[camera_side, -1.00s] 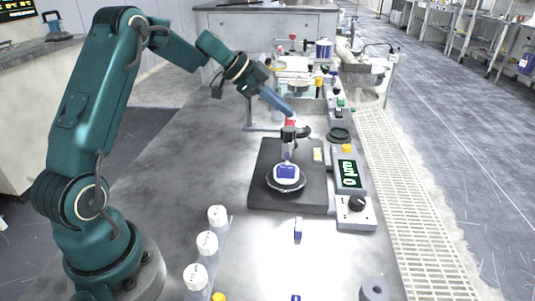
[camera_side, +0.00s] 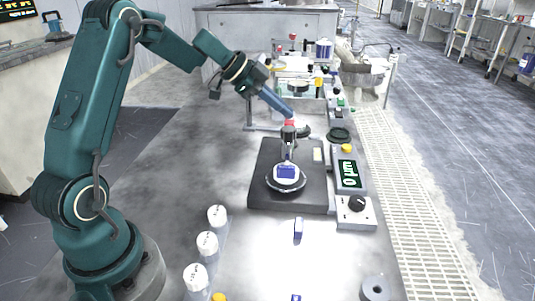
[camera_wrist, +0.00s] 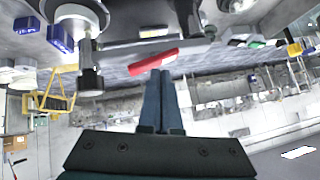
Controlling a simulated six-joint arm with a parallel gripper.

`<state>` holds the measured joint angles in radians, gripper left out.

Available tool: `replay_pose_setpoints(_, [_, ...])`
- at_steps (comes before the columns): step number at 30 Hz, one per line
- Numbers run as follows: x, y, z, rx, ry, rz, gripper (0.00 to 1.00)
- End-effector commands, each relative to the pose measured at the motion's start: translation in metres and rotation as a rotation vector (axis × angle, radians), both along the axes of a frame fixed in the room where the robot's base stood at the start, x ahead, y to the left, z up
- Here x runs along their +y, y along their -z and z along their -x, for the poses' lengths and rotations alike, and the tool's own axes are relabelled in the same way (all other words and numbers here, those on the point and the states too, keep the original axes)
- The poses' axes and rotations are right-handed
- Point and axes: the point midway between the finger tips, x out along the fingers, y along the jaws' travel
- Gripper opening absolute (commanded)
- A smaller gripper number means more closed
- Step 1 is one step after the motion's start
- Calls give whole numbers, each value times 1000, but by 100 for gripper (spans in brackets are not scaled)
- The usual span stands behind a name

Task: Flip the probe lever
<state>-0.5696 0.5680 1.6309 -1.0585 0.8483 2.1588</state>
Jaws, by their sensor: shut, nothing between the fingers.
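The probe lever (camera_side: 289,122) has a red end and sits on top of the dark probe head, above the round platen on the black base plate (camera_side: 258,190). A blue block (camera_side: 286,171) lies on the light top of the platen beneath the probe. My gripper (camera_side: 291,114) is shut and empty, its blue fingertips right at the red lever end. In the wrist view, the closed fingertips (camera_wrist: 160,72) point at the underside of the tilted red lever (camera_wrist: 153,62). I cannot tell whether they touch it.
Right of the base plate stand a display box (camera_side: 348,174) with green digits and a knob box (camera_side: 356,211). White round pieces (camera_side: 207,243) line the front left. Bottles and a rack crowd the back.

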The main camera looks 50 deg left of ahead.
Motion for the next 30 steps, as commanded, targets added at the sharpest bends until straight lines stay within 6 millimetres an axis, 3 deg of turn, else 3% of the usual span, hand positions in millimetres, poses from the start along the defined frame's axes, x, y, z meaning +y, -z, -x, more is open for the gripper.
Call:
replay_pose_setpoints(5, [2,-9,-2,-4,0,-1,0])
replay_pose_setpoints(12, [8,-41,-8,-5,0,-5,0])
replay_pose_setpoints(21, [49,-84,17,-3,-4,-3,0])
replay_pose_setpoints(30, [67,-103,29,-1,-2,0,0])
